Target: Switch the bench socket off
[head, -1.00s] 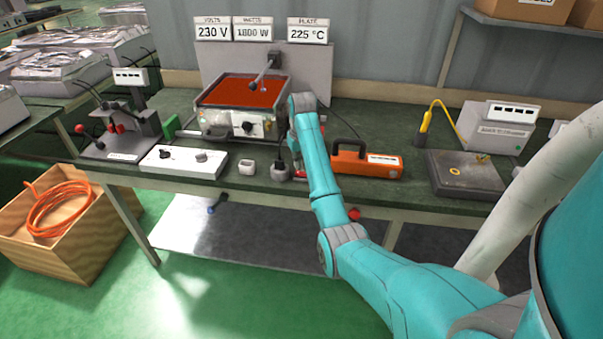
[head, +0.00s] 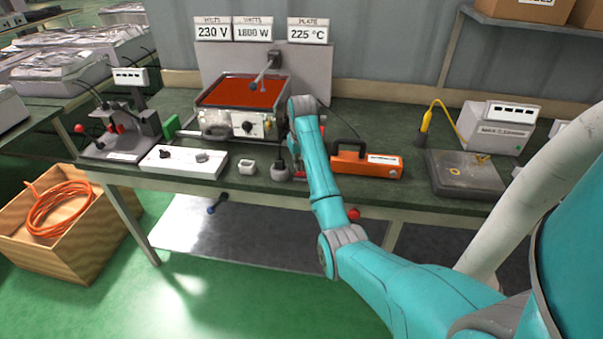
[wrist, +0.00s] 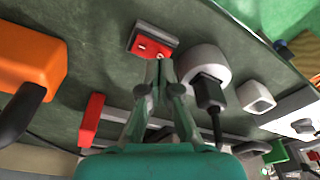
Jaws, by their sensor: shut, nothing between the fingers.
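A red rocker switch (wrist: 152,46) with white marks sits in a grey housing on the bench, at the top middle of the wrist view. Beside it is a round pale grey socket (wrist: 193,61) with a black plug (wrist: 208,93) and cable in it; the socket also shows in the head view (head: 280,172). My gripper (wrist: 166,64) is shut and empty. Its fingertips appear at the switch's lower edge, beside the socket; I cannot tell whether they touch. In the head view my arm mostly hides the gripper and switch.
An orange tool (head: 368,163) lies right of my arm. A white cup-like block (head: 247,167) and a white switch box (head: 184,162) stand left of the socket. The red-topped heating plate (head: 240,92) is behind. A red block (wrist: 92,120) is near the gripper.

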